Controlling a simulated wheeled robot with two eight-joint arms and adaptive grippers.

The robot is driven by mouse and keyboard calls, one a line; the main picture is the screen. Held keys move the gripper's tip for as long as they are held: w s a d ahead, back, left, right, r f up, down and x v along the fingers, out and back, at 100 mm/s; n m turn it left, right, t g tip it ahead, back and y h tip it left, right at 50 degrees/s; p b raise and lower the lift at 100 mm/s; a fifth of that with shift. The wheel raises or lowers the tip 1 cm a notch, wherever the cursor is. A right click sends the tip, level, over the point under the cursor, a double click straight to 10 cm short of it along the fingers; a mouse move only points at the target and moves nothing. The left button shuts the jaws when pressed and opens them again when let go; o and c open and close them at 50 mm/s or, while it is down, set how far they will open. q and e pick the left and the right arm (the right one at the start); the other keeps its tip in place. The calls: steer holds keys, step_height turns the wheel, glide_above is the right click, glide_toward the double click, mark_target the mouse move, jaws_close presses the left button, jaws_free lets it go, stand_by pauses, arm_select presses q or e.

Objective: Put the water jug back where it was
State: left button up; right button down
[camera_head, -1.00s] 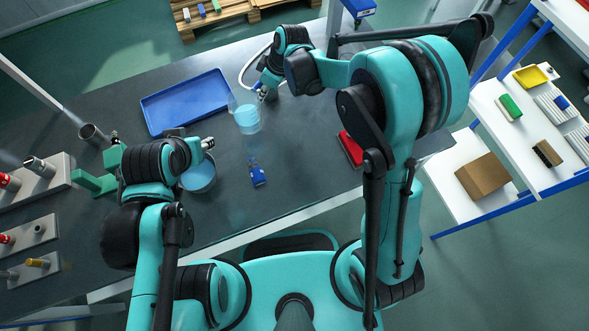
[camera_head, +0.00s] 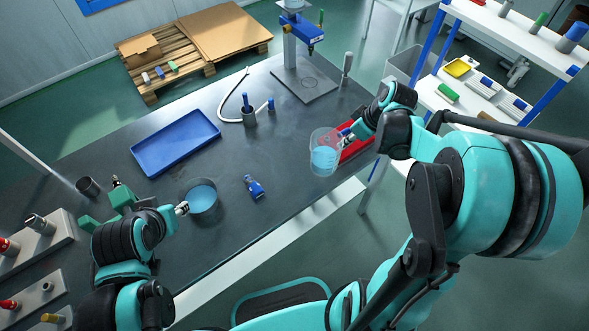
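The clear water jug (camera_head: 323,159), with blue water inside, is upright near the right end of the dark table, in front of the red tray (camera_head: 363,148). My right gripper (camera_head: 346,133) is at the jug's right side and appears shut on it. I cannot tell whether the jug's base touches the tray or is above it. A dark round pot (camera_head: 206,213) with blue water stands on the table at left centre. My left gripper (camera_head: 183,208) is at the pot's left rim; its fingers are too small to read.
A blue tray (camera_head: 175,143) lies at the back left. A blue tool (camera_head: 254,187) lies between pot and jug. A cup with a white hose (camera_head: 249,116) and a press stand (camera_head: 302,80) are at the back. Fixture blocks (camera_head: 38,240) fill the left end.

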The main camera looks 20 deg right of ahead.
steer(key=w+a+f+b, duration=0.2)
steer(key=w+a+f, duration=0.1)
steer(key=w+a, duration=0.1)
steer(key=w+a+f+b, duration=0.2)
steer(key=w+a+f, duration=0.2)
step_height(320, 180, down, 4)
steer(key=shift+f+b, duration=0.1)
steer(key=shift+b, duration=0.85)
steer(key=shift+s+r, duration=0.1)
steer(key=shift+r, duration=0.1)
steer(key=shift+f, duration=0.15)
steer(key=c, duration=2)
jaws_free()
steer(key=shift+f, duration=0.1)
steer(key=o, duration=0.4)
steer(key=shift+r, duration=0.2)
